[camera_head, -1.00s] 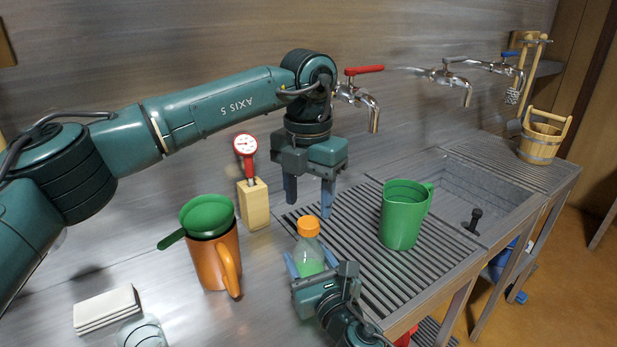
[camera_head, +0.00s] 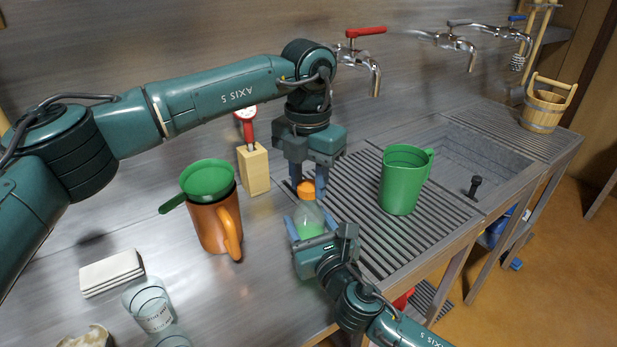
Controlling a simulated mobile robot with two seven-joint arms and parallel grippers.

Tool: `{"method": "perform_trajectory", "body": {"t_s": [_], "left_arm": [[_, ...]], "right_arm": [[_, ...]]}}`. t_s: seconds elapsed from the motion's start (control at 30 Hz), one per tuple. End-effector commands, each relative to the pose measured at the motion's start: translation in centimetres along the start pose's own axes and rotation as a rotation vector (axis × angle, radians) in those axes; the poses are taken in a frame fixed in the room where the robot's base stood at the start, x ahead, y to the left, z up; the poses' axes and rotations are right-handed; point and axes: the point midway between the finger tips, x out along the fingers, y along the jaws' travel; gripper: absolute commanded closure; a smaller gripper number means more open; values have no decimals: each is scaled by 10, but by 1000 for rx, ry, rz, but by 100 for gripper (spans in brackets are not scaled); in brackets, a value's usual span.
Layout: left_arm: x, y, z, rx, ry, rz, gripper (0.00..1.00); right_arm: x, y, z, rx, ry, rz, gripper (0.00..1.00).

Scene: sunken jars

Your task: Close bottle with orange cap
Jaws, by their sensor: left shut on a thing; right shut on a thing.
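The bottle (camera_head: 309,222) is clear with green contents in its lower part and stands upright near the middle of the view. Its orange cap (camera_head: 306,190) sits at the top of its neck; I cannot tell how tightly it is seated. My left gripper (camera_head: 307,192) points down from above, and its fingers are shut on the orange cap. My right gripper (camera_head: 308,232) comes from the front and is shut on the bottle's body, partly hiding its lower part.
An orange jug (camera_head: 212,222) with a green funnel (camera_head: 208,179) stands left of the bottle. A dial thermometer in a wooden block (camera_head: 254,170) is behind. A green pitcher (camera_head: 400,182) stands right, on the slatted drainboard (camera_head: 440,215). Glasses (camera_head: 150,306) and white cloths (camera_head: 111,272) lie front left.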

Motion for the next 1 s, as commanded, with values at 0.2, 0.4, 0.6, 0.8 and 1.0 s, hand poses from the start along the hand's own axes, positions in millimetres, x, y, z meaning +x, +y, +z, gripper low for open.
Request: {"method": "perform_trajectory", "body": {"t_s": [0.2, 0.4, 0.6, 0.8, 1.0], "left_arm": [[0, 0, 0, 0, -1, 0, 92], [0, 0, 0, 108, -1, 1, 94], [0, 0, 0, 429, -1, 1, 94], [0, 0, 0, 427, -1, 1, 63], [0, 0, 0, 426, -1, 1, 47]], "right_arm": [[0, 0, -2, -1, 3, -1, 100], [0, 0, -2, -2, 3, -1, 100], [0, 0, -2, -2, 3, -1, 100], [0, 0, -2, -2, 3, -1, 100], [0, 0, -2, -2, 3, -1, 100]]}}
